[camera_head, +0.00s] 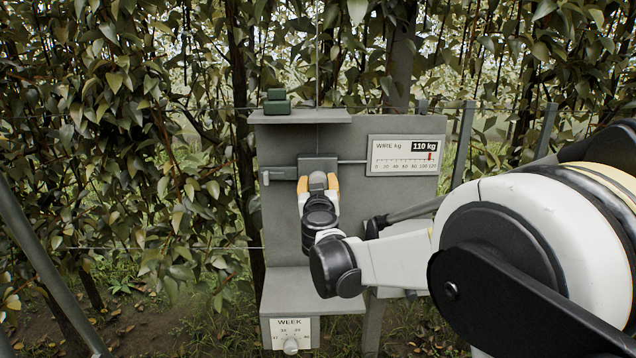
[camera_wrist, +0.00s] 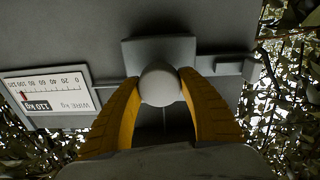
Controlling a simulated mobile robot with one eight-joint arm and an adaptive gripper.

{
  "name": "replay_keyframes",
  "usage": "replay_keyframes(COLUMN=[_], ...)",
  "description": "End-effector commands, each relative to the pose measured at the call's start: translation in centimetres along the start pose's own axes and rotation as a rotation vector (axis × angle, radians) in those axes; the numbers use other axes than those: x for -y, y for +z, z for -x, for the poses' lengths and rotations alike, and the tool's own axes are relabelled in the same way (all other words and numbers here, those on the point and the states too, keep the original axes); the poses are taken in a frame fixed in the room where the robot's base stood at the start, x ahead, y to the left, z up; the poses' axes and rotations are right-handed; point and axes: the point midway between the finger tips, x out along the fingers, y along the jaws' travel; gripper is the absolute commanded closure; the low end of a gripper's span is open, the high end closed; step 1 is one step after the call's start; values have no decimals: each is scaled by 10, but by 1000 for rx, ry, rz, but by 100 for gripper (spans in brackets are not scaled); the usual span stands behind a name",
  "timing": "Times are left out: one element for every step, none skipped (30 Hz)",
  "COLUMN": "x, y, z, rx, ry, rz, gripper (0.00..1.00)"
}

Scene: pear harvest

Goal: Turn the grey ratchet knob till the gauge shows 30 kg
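The grey ratchet knob (camera_head: 318,181) sits on a dark block on the upright grey board. My gripper (camera_head: 318,184) is at the board with its orange fingers on either side of the knob. In the wrist view the rounded knob (camera_wrist: 160,86) fills the space between the fingertips of my gripper (camera_wrist: 160,80), which appear to touch its sides. The white gauge (camera_head: 402,156), to the right of the knob, reads 110 kg, with a red marker near the right end of its scale. It appears upside down in the wrist view (camera_wrist: 48,90).
A shelf (camera_head: 300,117) above the knob carries dark green blocks (camera_head: 277,102). A grey lever or latch (camera_head: 279,174) is left of the knob. Below are a lower ledge (camera_head: 310,280) and a WEEK dial (camera_head: 290,334). Wires, posts and leafy branches surround the board.

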Motion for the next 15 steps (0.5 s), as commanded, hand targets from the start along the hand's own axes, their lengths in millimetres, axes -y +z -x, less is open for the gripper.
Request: replay_keyframes(x=[0,0,0,0,0,0,0,0,0,0,0,0,0,0,0], y=[0,0,0,0,0,0,0,0,0,0,0,0,0,0,-1], z=[0,0,0,0,0,0,0,0,0,0,0,0,0,0,0], rx=[0,0,0,0,0,0,0,0,0,-1,-1,-1,-1,-2,-2], ry=[0,0,0,0,0,0,0,0,0,0,0,0,0,0,0], rz=[0,0,0,0,1,1,3,5,10,15,22,33,42,54,72], gripper=[84,84,84,84,84,84,84,84,84,84,84,84,84,84,84])
